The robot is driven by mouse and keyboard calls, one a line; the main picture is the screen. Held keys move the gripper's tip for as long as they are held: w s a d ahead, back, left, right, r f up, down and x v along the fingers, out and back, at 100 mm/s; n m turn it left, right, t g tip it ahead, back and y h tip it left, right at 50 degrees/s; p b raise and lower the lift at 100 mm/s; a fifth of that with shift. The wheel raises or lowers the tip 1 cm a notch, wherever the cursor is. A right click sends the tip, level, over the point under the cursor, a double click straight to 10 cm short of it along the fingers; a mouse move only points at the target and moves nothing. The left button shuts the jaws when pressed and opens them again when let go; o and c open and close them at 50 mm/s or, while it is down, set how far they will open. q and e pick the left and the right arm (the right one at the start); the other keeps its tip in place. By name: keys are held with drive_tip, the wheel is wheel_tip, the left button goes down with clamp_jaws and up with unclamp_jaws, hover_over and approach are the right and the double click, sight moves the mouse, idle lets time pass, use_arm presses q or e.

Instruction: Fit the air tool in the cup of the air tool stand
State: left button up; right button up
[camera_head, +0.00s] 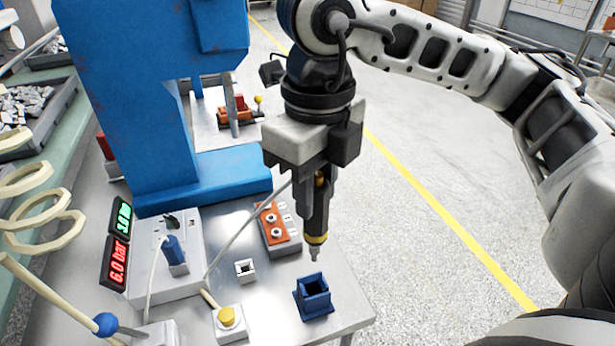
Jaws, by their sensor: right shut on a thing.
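My right gripper (315,215) points down and is shut on the air tool (316,240). Its dark fingers hide most of the tool; a yellow band and a grey metal tip show below them. The tool looks close to upright. The air tool stand appears to be the small blue block with a square open cup (313,296) near the table's front right corner. The tip shows above and behind the cup in the picture, apart from it. The cup looks empty, though its bottom is dark. My left gripper is not in view.
A tall blue press (150,110) stands behind. A grey box with a blue plug (175,250), pressure displays (118,240), a small white socket (245,269), a yellow button box (229,320) and an orange-topped box (275,228) surround the cup. A thin grey line slants from the gripper to the grey box.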

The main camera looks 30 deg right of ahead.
sight(315, 222)
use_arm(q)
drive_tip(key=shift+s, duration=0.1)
use_arm(e)
drive_tip(key=shift+s, duration=0.1)
drive_tip(key=shift+f+b, duration=0.1)
drive_tip(key=shift+b, duration=0.35)
drive_tip(key=shift+f+b, duration=0.3)
drive_tip(key=shift+f, duration=0.05)
wheel_tip(315, 222, down, 3)
drive_tip(key=b, duration=0.2)
drive_tip(key=shift+r+b, duration=0.2)
drive_tip(key=shift+b, duration=0.1)
wheel_tip(315, 222, down, 2)
drive_tip(key=shift+b, duration=1)
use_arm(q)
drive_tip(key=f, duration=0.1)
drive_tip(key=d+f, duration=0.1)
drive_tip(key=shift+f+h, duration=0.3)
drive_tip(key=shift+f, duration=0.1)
use_arm(e)
drive_tip(key=shift+f, duration=0.1)
use_arm(q)
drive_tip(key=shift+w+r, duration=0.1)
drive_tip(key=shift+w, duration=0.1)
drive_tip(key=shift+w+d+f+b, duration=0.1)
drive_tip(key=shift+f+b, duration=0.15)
drive_tip(key=shift+b, duration=0.05)
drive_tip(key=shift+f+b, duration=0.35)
drive_tip(key=shift+b, duration=0.05)
